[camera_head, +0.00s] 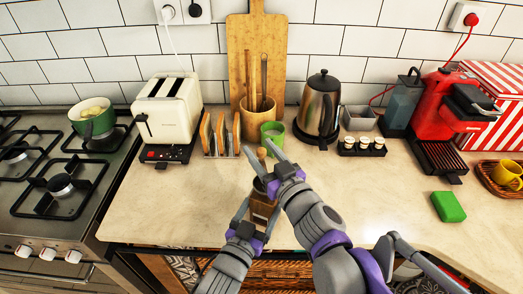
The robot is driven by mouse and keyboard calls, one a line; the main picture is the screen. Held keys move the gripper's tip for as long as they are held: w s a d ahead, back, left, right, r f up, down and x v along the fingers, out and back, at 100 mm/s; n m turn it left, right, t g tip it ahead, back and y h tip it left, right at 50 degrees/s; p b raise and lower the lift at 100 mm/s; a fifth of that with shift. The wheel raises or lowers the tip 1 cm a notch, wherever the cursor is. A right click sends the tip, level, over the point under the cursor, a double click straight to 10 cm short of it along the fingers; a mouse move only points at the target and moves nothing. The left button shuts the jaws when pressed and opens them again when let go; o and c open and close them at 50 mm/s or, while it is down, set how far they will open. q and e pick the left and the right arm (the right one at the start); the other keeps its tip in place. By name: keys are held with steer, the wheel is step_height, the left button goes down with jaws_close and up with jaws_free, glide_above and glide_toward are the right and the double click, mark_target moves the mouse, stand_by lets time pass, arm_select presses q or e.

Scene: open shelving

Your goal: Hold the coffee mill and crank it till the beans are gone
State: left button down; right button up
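The brown wooden coffee mill (263,204) stands at the front of the counter, partly hidden by my grippers. Its crank knob (261,154) rises above the body. My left gripper (256,208) has its fingers on both sides of the mill body and appears shut on it. My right gripper (262,151) is above the mill, its two fingers spread apart with the knob between them. I see a gap, so it looks open around the knob. The inside of the mill and any beans are hidden.
A toaster (168,108) and stove (60,190) are left. A kettle (320,105), red coffee machine (435,105) and green block (448,207) are right. Counter space right of the mill is clear.

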steer(key=v, duration=1.2)
steer(key=shift+r, duration=0.1)
steer(key=shift+w+d+n+g+y, duration=0.6)
steer(key=shift+w+n+g+y, duration=3.1)
steer(key=shift+g, duration=0.4)
steer(key=x, duration=1)
steer(key=shift+a, duration=0.4)
jaws_close()
